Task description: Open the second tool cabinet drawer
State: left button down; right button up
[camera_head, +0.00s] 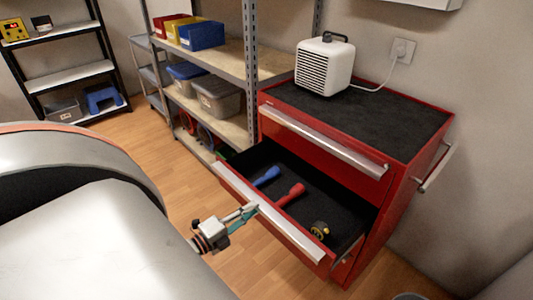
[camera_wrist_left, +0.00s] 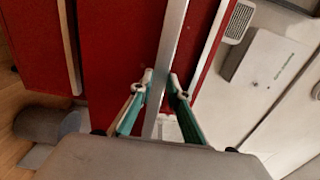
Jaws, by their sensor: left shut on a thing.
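The red tool cabinet (camera_head: 395,213) stands against the wall at the right in the head view. Its second drawer (camera_head: 355,213) is pulled well out and shows a dark lining. A blue-handled tool (camera_head: 267,176), a red-handled tool (camera_head: 291,195) and a small black and yellow round item (camera_head: 320,229) lie in it. The top drawer (camera_head: 325,147) is closed. My left gripper (camera_head: 250,211) is at the silver handle (camera_head: 290,230) of the open drawer. In the left wrist view its fingers (camera_wrist_left: 160,92) are shut on the silver handle (camera_wrist_left: 170,50). My right gripper is not in view.
A white heater (camera_head: 324,66) stands on the cabinet top, its cord running to a wall socket (camera_head: 402,49). Shelves with coloured bins (camera_head: 202,36) stand left of the cabinet. Wooden floor (camera_head: 130,150) is free in front of the shelves.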

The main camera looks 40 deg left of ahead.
pick_arm(q)
jog(key=s, duration=1)
jog(key=shift+s+a+f+p, duration=0.15)
jog(key=shift+a+f+p, duration=0.15)
jog(key=shift+f+p, duration=0.1)
jog(key=c, duration=2)
grip_release()
jog(key=s, duration=0.8)
jog(key=s+a, duration=0.1)
jog(key=s, duration=0.2)
jog(key=shift+s+r, duration=0.15)
jog(key=shift+s, duration=0.25)
jog(key=shift+d, duration=0.1)
